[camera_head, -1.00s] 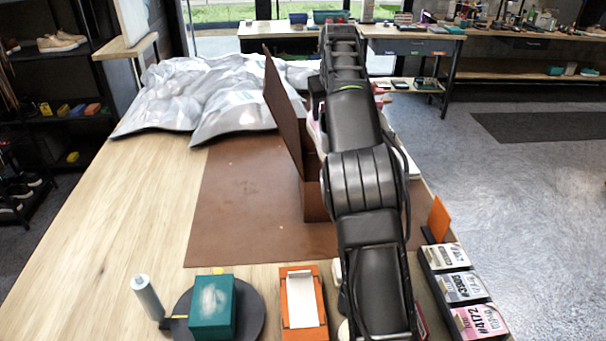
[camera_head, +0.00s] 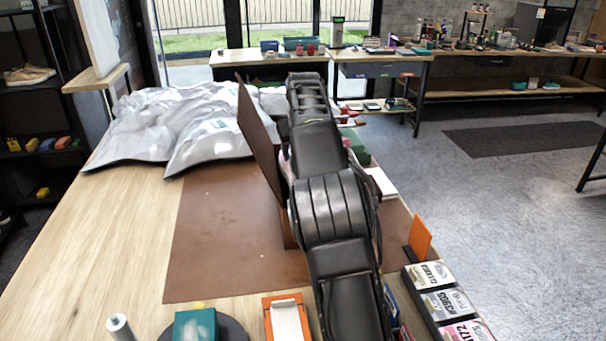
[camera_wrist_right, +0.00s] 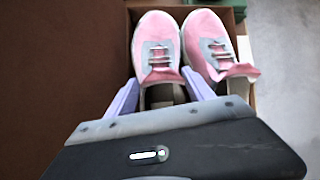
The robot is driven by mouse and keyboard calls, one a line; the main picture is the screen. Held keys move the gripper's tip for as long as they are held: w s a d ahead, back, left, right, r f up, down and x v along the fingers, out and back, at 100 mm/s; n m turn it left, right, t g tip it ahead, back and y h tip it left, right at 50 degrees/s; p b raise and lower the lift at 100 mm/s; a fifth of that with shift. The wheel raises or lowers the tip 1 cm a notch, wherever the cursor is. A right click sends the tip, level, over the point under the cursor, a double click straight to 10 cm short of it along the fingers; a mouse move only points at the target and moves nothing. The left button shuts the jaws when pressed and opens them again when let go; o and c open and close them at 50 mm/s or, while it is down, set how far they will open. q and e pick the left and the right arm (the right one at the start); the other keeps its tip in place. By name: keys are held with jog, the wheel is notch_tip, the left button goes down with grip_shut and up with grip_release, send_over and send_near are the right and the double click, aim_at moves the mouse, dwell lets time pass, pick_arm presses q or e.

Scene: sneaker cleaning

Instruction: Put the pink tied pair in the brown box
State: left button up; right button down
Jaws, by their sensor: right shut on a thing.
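The pink sneakers (camera_wrist_right: 157,48) show side by side in the right wrist view, with grey tongues and laces. My right gripper (camera_wrist_right: 163,92) is shut on the pair near its heel end. The brown box (camera_wrist_right: 240,14) shows around and below the shoes; its rim is partly hidden, and I cannot tell whether the soles touch its floor. In the head view, the brown box's raised lid (camera_head: 259,130) stands upright left of my right arm. That arm covers most of the box and the right gripper. My left gripper is in neither view.
A brown mat (camera_head: 215,235) lies on the wooden table, clear left of the box. Silvery bags (camera_head: 200,125) lie at the back left.

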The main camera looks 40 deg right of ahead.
jog(key=shift+f, duration=0.4)
notch_tip(320, 180, down, 4)
jog(key=shift+f, duration=0.1)
jog(key=shift+f, duration=0.1)
dwell(0.4)
jog(key=shift+f, duration=0.4)
jog(key=shift+f, duration=0.1)
jog(key=shift+c, duration=1.8)
grip_release()
jog(key=shift+f, duration=0.1)
